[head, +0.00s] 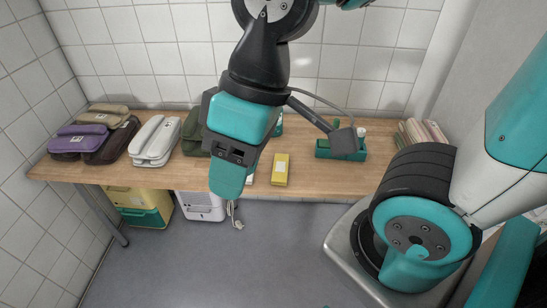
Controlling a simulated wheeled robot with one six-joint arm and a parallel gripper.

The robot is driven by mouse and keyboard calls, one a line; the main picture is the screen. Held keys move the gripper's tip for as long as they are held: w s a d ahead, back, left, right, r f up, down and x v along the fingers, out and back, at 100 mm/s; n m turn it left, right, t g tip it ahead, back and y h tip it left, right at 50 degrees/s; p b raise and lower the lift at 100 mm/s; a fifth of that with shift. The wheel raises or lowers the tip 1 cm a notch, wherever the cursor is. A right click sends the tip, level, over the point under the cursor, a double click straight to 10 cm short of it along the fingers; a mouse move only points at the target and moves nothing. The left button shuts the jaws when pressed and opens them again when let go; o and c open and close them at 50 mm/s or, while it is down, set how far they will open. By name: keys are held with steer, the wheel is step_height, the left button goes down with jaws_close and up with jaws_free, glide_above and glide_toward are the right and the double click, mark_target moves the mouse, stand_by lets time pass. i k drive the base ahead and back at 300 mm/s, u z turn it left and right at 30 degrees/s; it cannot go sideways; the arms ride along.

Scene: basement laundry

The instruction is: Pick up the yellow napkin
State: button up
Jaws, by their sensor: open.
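A small yellow rectangular item (281,166) with a pale label lies flat on the wooden table, right of centre near the front edge. It is the only plain yellow thing on the tabletop and matches the yellow napkin. My gripper (229,178) hangs in front of the table's front edge, left of the yellow item and apart from it in the picture. Its teal fingers point down and are open, with nothing seen between them. The gripper hides part of the tabletop behind it.
A teal caddy (346,153) and upright books or cloths (421,133) stand right. Yellow-and-teal (140,205) and white (202,206) boxes sit below.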

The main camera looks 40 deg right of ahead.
mark_target(279, 177)
steer(key=z, duration=0.6)
steer(key=i, duration=0.85)
steer(key=z, duration=0.8)
